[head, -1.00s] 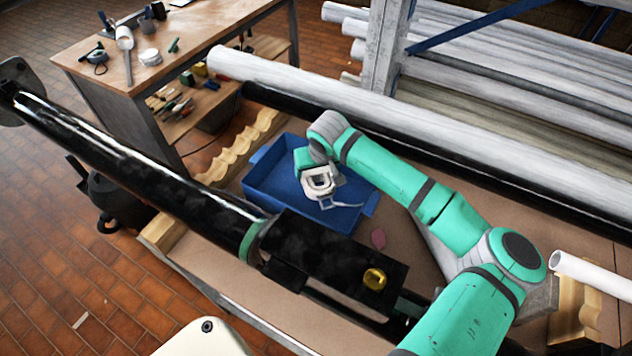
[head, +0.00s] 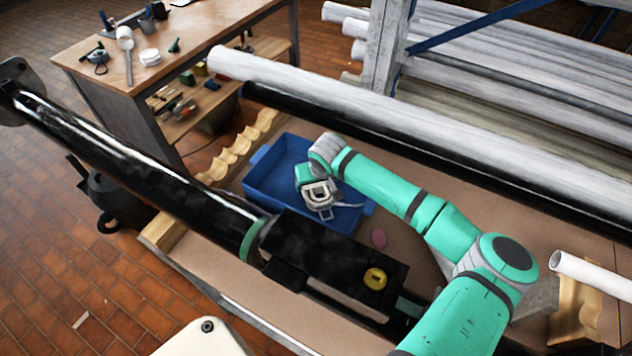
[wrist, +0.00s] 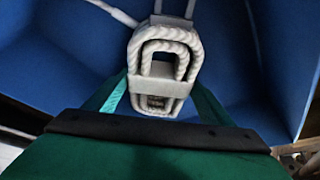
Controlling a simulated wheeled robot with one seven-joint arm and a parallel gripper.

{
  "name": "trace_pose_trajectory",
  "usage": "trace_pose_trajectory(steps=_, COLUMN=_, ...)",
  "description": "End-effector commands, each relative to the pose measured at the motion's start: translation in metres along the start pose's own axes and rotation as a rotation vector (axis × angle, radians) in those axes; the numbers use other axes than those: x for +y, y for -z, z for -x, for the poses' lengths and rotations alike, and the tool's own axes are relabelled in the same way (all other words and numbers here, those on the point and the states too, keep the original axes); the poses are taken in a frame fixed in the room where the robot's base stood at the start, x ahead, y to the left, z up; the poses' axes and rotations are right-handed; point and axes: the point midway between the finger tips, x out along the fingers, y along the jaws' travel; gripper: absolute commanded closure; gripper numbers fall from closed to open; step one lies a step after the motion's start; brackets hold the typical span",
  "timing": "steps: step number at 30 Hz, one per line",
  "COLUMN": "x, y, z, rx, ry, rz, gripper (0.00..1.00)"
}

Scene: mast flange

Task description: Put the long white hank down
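The white hank (wrist: 160,48), a coiled rope with stacked loops and a band around it, sits between my two green fingers in the wrist view. My gripper (head: 317,190) appears shut on its near end, with a finger against each side. In the head view the hank (head: 319,200) is over the blue tray (head: 262,192), partly covered by my gripper. Pale strands reach from its far end in the wrist view. I cannot tell whether the hank touches the tray floor.
A black pipe (head: 140,155) lies left of the tray, and a large pale pipe (head: 400,125) runs behind it.

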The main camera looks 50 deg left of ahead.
Motion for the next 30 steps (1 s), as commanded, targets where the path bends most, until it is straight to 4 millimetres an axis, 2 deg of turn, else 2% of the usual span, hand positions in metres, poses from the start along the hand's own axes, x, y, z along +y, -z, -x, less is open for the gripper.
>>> trace_pose_trajectory(steps=14, x=0.0, y=0.001, z=0.006, rx=0.001, ry=0.0, rz=0.0, gripper=0.11)
trace_pose_trajectory(steps=30, x=0.001, y=0.001, z=0.103, rx=0.002, ry=-0.001, rz=0.0, gripper=0.11)
